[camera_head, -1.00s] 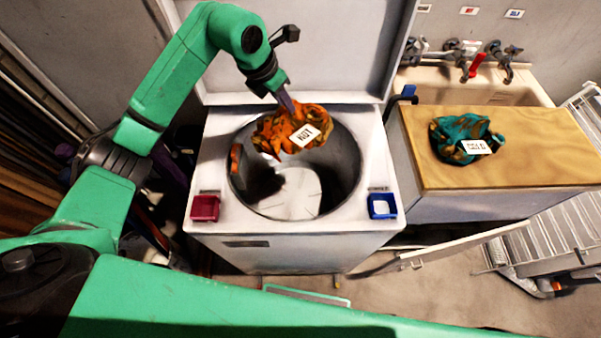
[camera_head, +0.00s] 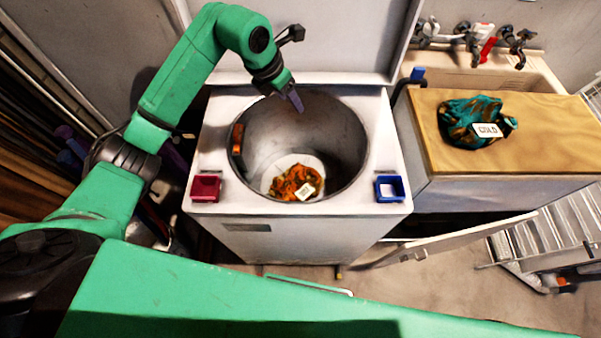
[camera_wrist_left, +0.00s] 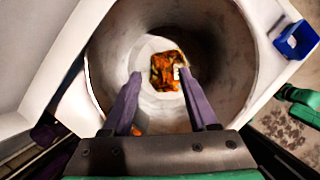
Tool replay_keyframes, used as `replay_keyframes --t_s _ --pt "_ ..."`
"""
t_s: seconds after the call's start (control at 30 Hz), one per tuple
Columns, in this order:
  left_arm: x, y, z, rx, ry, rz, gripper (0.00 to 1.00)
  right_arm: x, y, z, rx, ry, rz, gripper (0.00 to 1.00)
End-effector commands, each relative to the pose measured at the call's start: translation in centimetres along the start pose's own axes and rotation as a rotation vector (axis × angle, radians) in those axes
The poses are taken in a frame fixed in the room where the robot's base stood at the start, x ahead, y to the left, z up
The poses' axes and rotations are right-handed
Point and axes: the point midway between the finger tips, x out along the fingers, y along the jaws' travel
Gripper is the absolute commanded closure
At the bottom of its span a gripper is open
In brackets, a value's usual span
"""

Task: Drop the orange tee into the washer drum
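The orange tee (camera_head: 290,182), mottled orange and dark with a white tag, lies crumpled on the bottom of the washer drum (camera_head: 335,135). In the left wrist view the tee (camera_wrist_left: 163,70) shows on the pale drum floor, apart from my fingers. The white washer (camera_head: 270,232) has its lid raised. My left gripper (camera_head: 296,99) is above the drum opening, near its back rim. In the left wrist view the two purple fingers of my left gripper (camera_wrist_left: 163,100) are spread wide with nothing between them. My right gripper is not in view.
A teal and brown garment (camera_head: 468,118) tagged COLD lies on a wooden top (camera_head: 560,130) at the right. A red cup (camera_head: 206,187) and a blue cup (camera_head: 389,187) sit on the washer's front corners. A sink with taps stands behind right.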

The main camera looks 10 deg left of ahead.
Motion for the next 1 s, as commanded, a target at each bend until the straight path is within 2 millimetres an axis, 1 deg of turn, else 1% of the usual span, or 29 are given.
replay_keyframes --t_s 0.13,0.23,0.27,0.37,0.5,0.6,0.7,0.83,1.0 --pt "-0.3 0.1 0.0 0.0 0.0 0.001 0.41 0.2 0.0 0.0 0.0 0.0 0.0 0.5" --pt "-1.7 0.1 0.0 0.001 -0.003 0.003 0.41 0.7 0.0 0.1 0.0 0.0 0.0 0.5" --pt "-2.4 0.1 0.0 0.001 -0.004 0.004 0.41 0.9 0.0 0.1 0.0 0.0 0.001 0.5" --pt "-5.2 0.2 0.0 0.002 -0.006 0.006 0.41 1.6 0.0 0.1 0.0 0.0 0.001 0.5" --pt "-9.6 0.1 0.0 0.001 -0.005 0.005 0.41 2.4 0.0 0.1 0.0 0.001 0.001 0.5" --pt "-12.1 0.1 0.0 0.001 -0.004 0.004 0.41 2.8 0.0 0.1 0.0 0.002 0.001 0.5" --pt "-13.7 0.1 0.0 -0.001 -0.001 0.001 0.41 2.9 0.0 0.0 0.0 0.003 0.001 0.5" --pt "-14.5 0.0 0.0 -0.001 0.001 -0.001 0.41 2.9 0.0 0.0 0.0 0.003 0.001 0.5" --pt "-14.5 0.0 0.0 -0.001 0.001 -0.001 0.41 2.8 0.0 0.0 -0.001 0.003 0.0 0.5"
